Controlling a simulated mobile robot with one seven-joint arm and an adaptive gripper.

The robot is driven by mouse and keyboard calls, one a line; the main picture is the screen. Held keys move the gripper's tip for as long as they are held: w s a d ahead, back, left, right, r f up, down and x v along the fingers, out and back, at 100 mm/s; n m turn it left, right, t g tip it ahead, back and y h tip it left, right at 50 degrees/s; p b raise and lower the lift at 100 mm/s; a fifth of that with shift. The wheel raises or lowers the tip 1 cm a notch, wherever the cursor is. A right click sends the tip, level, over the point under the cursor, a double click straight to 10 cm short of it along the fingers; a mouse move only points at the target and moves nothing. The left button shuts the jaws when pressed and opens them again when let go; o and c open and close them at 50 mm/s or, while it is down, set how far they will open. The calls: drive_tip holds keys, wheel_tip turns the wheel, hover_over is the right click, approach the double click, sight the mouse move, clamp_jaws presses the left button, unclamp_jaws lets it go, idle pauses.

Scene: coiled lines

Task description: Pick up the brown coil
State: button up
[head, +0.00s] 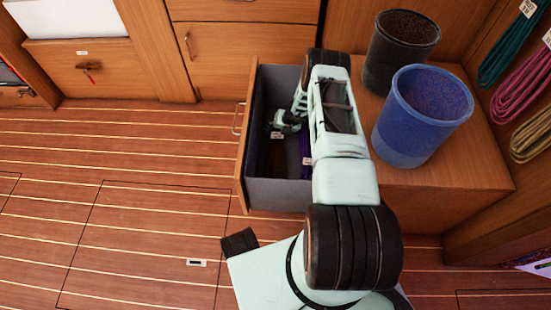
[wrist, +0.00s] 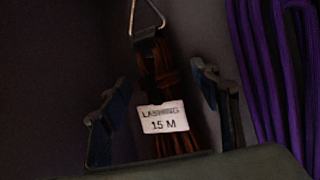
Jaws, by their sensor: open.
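The coil's lower end is hidden behind my gripper body in the wrist view.
A purple coil (wrist: 268,70) is close to the right finger, and it also shows in the drawer in the head view (head: 306,145). A blue bucket (head: 415,125) and a black bucket (head: 385,62) stand on the wooden top at right. The floor at left is clear.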

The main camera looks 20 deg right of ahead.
clamp_jaws()
idle(0.3)
drive_tip(key=shift+r, duration=0.1)
